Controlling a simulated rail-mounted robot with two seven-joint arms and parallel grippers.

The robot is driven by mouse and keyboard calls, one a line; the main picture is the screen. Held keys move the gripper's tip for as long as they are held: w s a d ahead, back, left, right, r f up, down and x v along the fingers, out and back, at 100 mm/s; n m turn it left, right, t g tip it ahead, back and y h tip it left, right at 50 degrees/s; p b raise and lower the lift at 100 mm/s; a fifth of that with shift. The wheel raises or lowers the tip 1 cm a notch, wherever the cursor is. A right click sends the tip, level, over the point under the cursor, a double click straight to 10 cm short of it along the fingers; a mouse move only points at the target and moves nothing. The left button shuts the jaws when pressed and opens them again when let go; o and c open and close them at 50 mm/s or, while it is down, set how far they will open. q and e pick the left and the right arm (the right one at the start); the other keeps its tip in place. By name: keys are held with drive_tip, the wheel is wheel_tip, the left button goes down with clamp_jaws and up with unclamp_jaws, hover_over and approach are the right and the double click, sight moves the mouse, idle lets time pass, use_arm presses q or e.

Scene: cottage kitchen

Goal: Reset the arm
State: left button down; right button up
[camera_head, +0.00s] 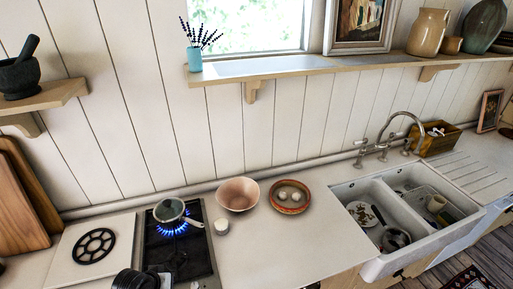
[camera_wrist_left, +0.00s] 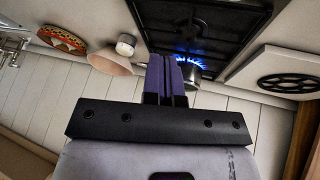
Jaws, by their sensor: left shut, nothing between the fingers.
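My left gripper (camera_wrist_left: 166,62) shows in the left wrist view with its two purple fingers pressed together and nothing between them. It appears in front of the stove and hides part of the pan. A dark rounded shape at the bottom edge of the head view cannot be told clearly. My right gripper is in neither view.
A small pan (camera_head: 168,211) sits over a lit blue flame on the black stove (camera_head: 190,262). To its right are a white cup (camera_head: 221,227), a pink bowl (camera_head: 238,195) and a patterned dish (camera_head: 290,208) holding pale round items. Counter (camera_head: 290,250) before the sink (camera_head: 395,200) is clear.

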use_arm(q)
drive_tip(key=s+d+r+m+t+y+p, duration=0.2)
drive_tip(key=s+d+r+m+y+p, duration=0.15)
drive_tip(key=s+r, duration=0.95)
drive_tip(key=s+d+f+g+h+p, duration=0.1)
drive_tip(key=s+f+g+p, duration=0.1)
drive_tip(key=s, duration=0.7)
drive_tip(key=s+d+f+g+p, duration=0.1)
drive_tip(key=s+f+g+p, duration=0.1)
drive_tip(key=s, duration=0.8)
drive_tip(key=shift+s+d+f+n+h+p, duration=0.2)
drive_tip(key=shift+s+f+n+h+p, duration=0.15)
drive_tip(key=shift+f+n+p, duration=0.1)
drive_tip(key=shift+w, duration=0.1)
drive_tip(key=c, duration=1.8)
unclamp_jaws()
